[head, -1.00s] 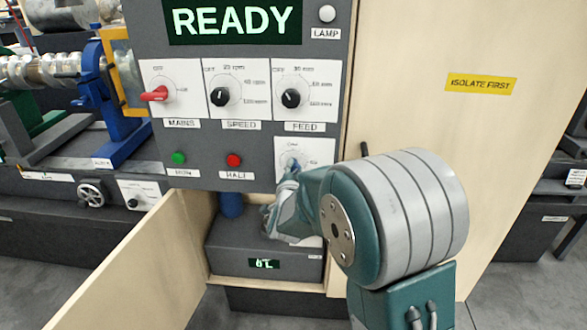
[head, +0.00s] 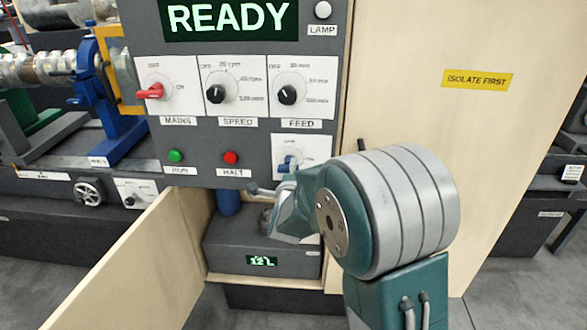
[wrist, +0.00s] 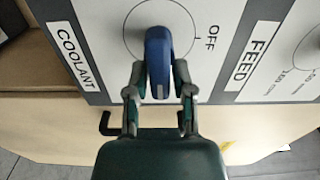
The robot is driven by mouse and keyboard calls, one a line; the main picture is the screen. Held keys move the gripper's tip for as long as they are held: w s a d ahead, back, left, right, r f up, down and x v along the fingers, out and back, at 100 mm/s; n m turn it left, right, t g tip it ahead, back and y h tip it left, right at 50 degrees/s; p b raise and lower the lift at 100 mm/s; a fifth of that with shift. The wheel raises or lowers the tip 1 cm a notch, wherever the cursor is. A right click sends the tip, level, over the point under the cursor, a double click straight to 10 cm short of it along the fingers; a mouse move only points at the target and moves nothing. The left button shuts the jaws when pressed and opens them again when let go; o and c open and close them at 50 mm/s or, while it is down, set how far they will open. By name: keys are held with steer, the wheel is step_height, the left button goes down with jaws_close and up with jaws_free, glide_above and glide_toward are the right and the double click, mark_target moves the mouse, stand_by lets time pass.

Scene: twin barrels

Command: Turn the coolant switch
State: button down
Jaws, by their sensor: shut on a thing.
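The coolant switch (head: 290,162) is a blue knob on a white plate, low on the right of the dark control panel. In the wrist view the knob (wrist: 158,62) stands lengthwise up and down the picture, with a pale mark at its lower end. The OFF label is to its right, the COOLANT label to its left. My gripper (wrist: 159,88) has one finger on each side of the knob and is shut on it. In the head view my gripper (head: 277,185) partly covers the switch plate.
Red MAINS (head: 152,91), black SPEED (head: 215,94) and FEED (head: 288,95) knobs sit above. Green (head: 175,156) and red (head: 231,157) buttons are left. A grey box (head: 225,250) reads about 12 L below. An open wooden door (head: 130,270) stands lower left.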

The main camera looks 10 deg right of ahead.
steer(key=shift+f+m, duration=0.3)
steer(key=shift+f, duration=0.15)
steer(key=c, duration=0.7)
jaws_free()
steer(key=shift+o, duration=0.5)
steer(key=shift+a+r, duration=0.1)
steer(key=shift+r, duration=0.1)
steer(key=v, duration=1.2)
steer(key=shift+a, duration=0.1)
